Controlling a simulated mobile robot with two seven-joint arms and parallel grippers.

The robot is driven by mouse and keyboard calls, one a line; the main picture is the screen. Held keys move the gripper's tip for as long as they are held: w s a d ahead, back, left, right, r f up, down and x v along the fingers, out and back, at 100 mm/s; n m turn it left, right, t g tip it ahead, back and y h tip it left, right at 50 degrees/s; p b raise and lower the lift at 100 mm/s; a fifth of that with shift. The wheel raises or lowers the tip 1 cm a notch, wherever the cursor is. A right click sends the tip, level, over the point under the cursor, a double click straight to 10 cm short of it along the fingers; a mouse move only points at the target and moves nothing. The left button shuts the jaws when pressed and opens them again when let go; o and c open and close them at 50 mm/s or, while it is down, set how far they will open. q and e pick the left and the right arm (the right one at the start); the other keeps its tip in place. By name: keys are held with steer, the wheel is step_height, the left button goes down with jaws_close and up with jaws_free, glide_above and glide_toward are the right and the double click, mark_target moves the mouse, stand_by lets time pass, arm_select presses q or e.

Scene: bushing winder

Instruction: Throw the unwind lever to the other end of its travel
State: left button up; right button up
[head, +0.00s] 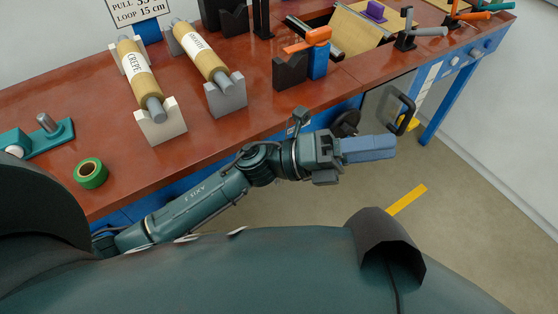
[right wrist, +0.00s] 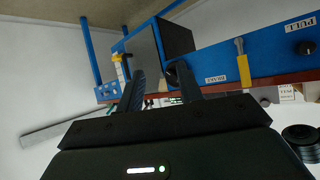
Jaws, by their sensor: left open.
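No lever in view carries a readable unwind label, so I cannot tell which one is the unwind lever. In the head view a grey-handled lever (head: 428,31) stands on a black bracket at the bench's right part, with an orange-handled one (head: 470,16) beyond it. In the right wrist view a yellow-handled lever (right wrist: 242,62) sits on a blue panel near an upside-down BRAKE label. My left gripper (head: 378,148) is open, its fingers pointing right in front of the bench, apart from the levers. My right gripper (right wrist: 160,80) is open and empty, seen only in its wrist view.
The red-brown bench (head: 250,110) carries the rolls marked CREPE (head: 140,78) and another (head: 203,52), a green tape roll (head: 90,173) and an orange-and-blue tool (head: 316,55). A black handle (head: 405,112) juts from the bench front near my left gripper. The floor at right is clear.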

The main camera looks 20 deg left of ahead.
arm_select(q)
step_height(320, 180, down, 8)
steer(key=s+m+g+y+b, duration=0.1)
steer(key=s+m+g+y, duration=0.1)
steer(key=m+g+y, duration=1.15)
steer(key=w+a+m+t+y, duration=0.2)
steer(key=w+a+t, duration=0.1)
steer(key=a, duration=0.2)
steer(key=w+a+m+t+y, duration=0.3)
steer(key=w+a, duration=0.1)
steer(key=a, duration=0.2)
steer(key=w+a+m+t+y, duration=0.2)
steer(key=w+a+t+y, duration=0.1)
steer(key=a, duration=0.3)
steer(key=shift+w+a+f+m+b, duration=0.25)
steer(key=shift+w+f+m+b, duration=0.1)
steer(key=shift+w, duration=0.1)
step_height(320, 180, down, 13)
steer(key=shift+r+p, duration=0.1)
steer(key=shift+p, duration=0.6)
jaws_close()
